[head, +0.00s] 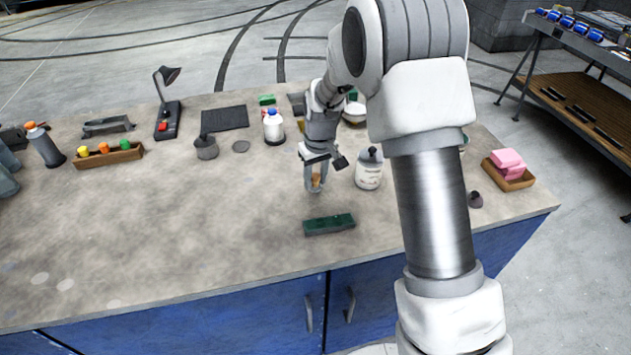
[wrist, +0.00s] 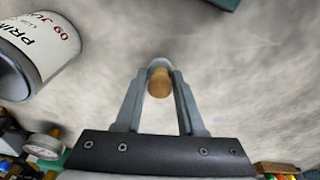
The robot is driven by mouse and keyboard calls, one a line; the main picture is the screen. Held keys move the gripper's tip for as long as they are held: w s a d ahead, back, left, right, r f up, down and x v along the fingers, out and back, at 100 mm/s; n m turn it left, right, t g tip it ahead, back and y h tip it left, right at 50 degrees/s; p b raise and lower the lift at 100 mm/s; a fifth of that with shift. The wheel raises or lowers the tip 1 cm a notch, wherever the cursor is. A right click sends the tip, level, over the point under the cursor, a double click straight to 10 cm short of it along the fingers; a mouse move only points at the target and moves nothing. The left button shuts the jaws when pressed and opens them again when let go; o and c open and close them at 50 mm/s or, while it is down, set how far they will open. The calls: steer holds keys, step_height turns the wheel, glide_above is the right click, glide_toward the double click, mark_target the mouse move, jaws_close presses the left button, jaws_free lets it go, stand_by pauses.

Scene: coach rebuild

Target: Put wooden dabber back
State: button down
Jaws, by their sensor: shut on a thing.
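My gripper (head: 316,186) is over the bench's right half, shut on the wooden dabber (head: 317,180). In the wrist view the dabber's tan, rounded wooden end (wrist: 159,86) shows between the two fingertips, with a pale part behind it. The rest of the dabber is hidden by the fingers. I cannot tell whether its lower end touches the bench. A white primer can (head: 369,172) with a dark top stands just right of the gripper; it also shows at the upper left of the wrist view (wrist: 42,52).
A dark green block (head: 329,224) lies on the bench (head: 200,230) in front of the gripper. Behind stand a white bottle (head: 273,128) and a grey pot (head: 206,148). A wooden tray (head: 510,181) with pink blocks is at right. The bench's left front is clear.

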steer(key=shift+f, duration=0.75)
steer(key=shift+f, duration=0.15)
steer(key=c, duration=0.5)
jaws_free()
